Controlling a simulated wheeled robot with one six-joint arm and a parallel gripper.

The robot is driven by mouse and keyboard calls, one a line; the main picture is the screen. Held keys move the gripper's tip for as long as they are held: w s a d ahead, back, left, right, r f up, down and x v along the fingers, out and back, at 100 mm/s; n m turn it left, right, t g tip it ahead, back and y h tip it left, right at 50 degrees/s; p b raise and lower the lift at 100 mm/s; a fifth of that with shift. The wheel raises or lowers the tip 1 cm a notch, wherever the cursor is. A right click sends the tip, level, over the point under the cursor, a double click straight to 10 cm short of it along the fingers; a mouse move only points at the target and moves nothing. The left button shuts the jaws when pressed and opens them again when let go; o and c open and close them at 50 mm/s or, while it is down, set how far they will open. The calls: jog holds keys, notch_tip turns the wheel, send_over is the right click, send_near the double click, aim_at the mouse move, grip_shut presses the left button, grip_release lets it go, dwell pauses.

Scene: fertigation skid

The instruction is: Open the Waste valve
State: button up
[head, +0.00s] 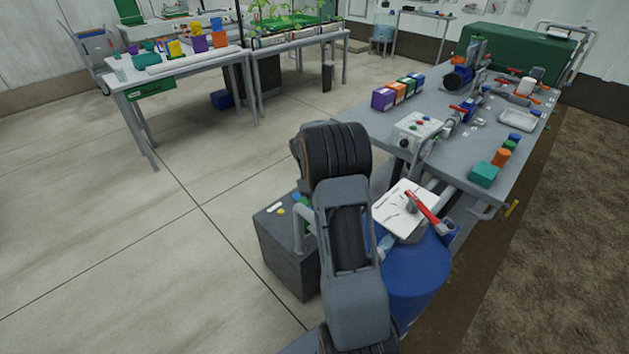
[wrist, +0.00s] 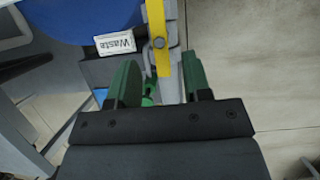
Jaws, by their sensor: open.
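The Waste valve shows in the wrist view by its yellow lever (wrist: 157,40), with a dark bolt, in front of a grey pipe or valve body (wrist: 172,85). A white label reading "Waste" (wrist: 115,43) is just left of the lever. My gripper (wrist: 159,65) is open, with its green fingers on either side of the lever's end in the picture. No contact shows, and I cannot tell whether the lever's end is at fingertip depth. In the head view my arm covers this area, and I cannot make out the valve or my fingers there.
A blue drum (head: 415,285) stands right of my arm, below a white panel with a red lever (head: 425,210). A dark grey box (head: 285,245) is left of my arm. A grey workbench (head: 455,165) with equipment is beyond. The floor at left is clear.

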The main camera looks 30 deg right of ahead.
jog(key=v, duration=0.9)
jog(key=shift+r, duration=0.4)
jog(key=shift+w, duration=0.15)
jog(key=s+a+r+m+t+p, duration=0.1)
jog(key=s+a+r+t, duration=0.2)
jog(key=s+a, duration=0.6)
jog(key=s+a+r+m+t+y+p, duration=0.1)
jog(key=s+a+r+t, duration=0.3)
jog(key=s+a, duration=0.5)
jog(key=shift+s+a+t, duration=0.25)
jog(key=shift+a+t, duration=0.25)
jog(key=shift+a, duration=0.55)
jog(key=shift+a, duration=0.1)
